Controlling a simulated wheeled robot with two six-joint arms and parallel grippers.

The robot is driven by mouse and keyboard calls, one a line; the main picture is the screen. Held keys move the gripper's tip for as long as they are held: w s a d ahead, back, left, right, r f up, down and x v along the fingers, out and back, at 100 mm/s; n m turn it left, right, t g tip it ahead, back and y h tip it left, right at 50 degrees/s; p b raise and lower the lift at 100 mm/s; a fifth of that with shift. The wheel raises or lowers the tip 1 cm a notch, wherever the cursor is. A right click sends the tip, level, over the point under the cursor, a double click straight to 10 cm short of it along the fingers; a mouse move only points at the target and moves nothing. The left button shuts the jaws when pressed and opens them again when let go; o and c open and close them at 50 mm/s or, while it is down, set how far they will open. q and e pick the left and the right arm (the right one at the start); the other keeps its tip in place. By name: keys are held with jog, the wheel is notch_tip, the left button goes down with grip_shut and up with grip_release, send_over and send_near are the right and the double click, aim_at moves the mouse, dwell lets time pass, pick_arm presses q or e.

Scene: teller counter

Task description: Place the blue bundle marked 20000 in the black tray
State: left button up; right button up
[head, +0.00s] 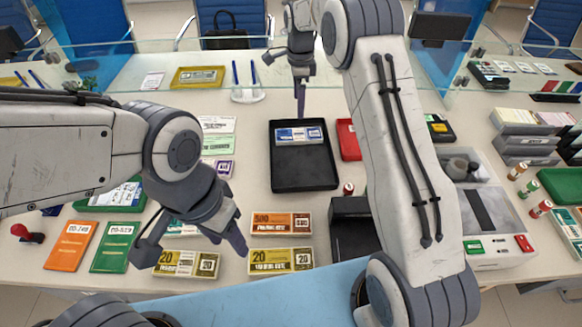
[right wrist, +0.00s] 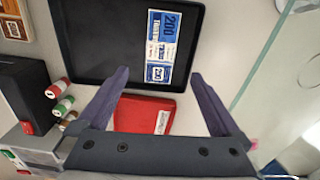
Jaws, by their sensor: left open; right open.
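The blue bundle (head: 299,135) lies flat in the far end of the black tray (head: 304,172). In the right wrist view the bundle (right wrist: 160,45) shows a 20 and a larger number that starts with 200; the tray (right wrist: 100,40) surrounds it.
A red pouch (head: 348,140) lies right of the tray. Yellow bundles (head: 281,261) and an orange bundle (head: 281,223) lie in front. A black box (head: 352,232) stands near. A glass screen (right wrist: 265,60) runs along the far side, by a pen stand (head: 248,95).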

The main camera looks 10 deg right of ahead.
jog(key=s+a+r+n, duration=0.5)
jog(key=s+a+n, duration=0.2)
jog(key=s, duration=0.3)
jog(key=s+a+r+n, duration=0.4)
jog(key=s+a+n, duration=0.3)
jog(key=s, duration=0.2)
jog(key=s+d+n+y+p, duration=0.1)
jog(key=s+d+n, duration=0.1)
jog(key=s+n, duration=1)
jog(key=shift+s+f+n, duration=0.35)
jog(key=shift+s+n, duration=0.05)
jog(key=shift+s, duration=4.65)
